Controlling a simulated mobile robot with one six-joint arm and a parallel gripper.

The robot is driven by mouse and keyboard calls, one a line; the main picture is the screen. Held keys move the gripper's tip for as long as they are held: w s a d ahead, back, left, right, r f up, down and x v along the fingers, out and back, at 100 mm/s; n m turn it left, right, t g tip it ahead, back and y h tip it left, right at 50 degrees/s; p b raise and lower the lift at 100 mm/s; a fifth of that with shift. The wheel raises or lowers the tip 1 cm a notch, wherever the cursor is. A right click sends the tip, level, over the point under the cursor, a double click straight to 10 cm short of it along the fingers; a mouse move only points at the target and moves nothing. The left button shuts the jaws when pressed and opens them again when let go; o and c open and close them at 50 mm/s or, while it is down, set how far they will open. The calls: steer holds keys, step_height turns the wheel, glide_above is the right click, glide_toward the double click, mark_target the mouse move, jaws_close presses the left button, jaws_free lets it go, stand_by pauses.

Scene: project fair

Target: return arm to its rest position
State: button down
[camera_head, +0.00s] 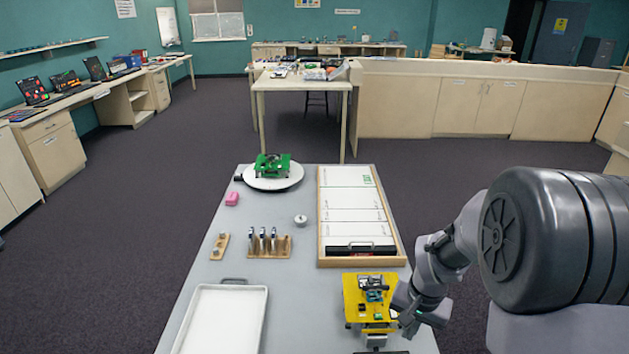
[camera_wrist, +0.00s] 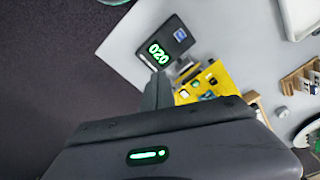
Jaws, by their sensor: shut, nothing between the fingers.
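My arm reaches in from the right in the head view, over the near right of the grey table (camera_head: 300,293). My gripper (camera_head: 408,320) is shut and empty, beside the right edge of a yellow platform (camera_head: 352,312). I cannot tell whether it touches it. In the wrist view the shut fingers (camera_wrist: 158,88) point toward a dark display (camera_wrist: 178,33) reading "020", with the yellow platform (camera_wrist: 225,80) right of them. Small dark parts sit on the platform.
A white tray (camera_head: 203,343), a wooden rack with several upright tools (camera_head: 270,254), a wood-framed white board (camera_head: 350,197) and a white turntable (camera_head: 290,183) bearing a green board (camera_head: 272,160) stand on the table. A pink block (camera_head: 232,199) lies at left. Dark floor right of the table is clear.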

steer(key=s+a+r+t+b, duration=0.1)
steer(key=s+a+r, duration=0.2)
steer(key=r, duration=0.2)
steer(key=s+a+r+t+b, duration=0.1)
steer(key=s+a+r+b, duration=0.15)
steer(key=r, duration=0.35)
steer(key=s+a+r+t+y+b, duration=0.1)
steer(key=s+a, duration=0.1)
steer(key=s, duration=0.4)
steer(key=s+a+r+n+t+y+b, duration=0.1)
steer(key=s+a+r, duration=0.1)
steer(key=s, duration=0.4)
steer(key=shift+s+a+r+t, duration=0.25)
steer(key=shift+s+a+t, duration=0.15)
steer(key=shift+a, duration=0.25)
